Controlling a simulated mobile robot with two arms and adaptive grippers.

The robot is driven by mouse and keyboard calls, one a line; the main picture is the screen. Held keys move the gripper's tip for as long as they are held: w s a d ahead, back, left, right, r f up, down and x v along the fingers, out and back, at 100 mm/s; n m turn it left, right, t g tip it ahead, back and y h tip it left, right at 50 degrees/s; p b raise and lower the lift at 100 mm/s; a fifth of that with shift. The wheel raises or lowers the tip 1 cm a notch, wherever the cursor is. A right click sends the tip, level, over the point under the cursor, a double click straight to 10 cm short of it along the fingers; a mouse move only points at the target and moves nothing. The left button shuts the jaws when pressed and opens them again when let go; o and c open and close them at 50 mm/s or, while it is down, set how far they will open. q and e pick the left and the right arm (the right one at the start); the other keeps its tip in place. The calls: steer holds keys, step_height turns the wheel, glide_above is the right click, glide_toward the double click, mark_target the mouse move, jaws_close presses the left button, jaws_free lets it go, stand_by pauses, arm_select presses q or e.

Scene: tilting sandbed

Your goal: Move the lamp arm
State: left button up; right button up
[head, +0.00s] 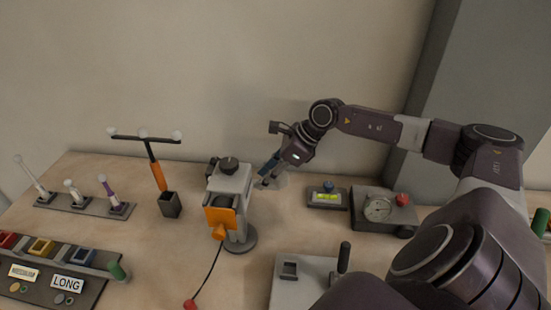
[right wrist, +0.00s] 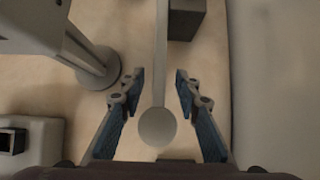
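In the right wrist view a straight grey bar ends in a round grey disc (right wrist: 157,127). The disc lies between the fingers of my open right gripper (right wrist: 159,80), and no finger touches it. I cannot tell for certain whether this is the lamp arm. In the head view my right gripper (head: 267,181) hangs beside and behind a grey upright device (head: 232,182) with a black knob and an orange front part. The bar is not clear in that view. My left gripper is out of view.
A dark square holder (head: 170,206) carries the orange stem. A small level (head: 327,198) and a gauge box (head: 380,210) stand right of my gripper. A grey slotted box (head: 288,270) is nearer. The wall is close behind.

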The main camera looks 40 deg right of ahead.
steer(key=v, duration=0.7)
steer(key=shift+r, duration=0.2)
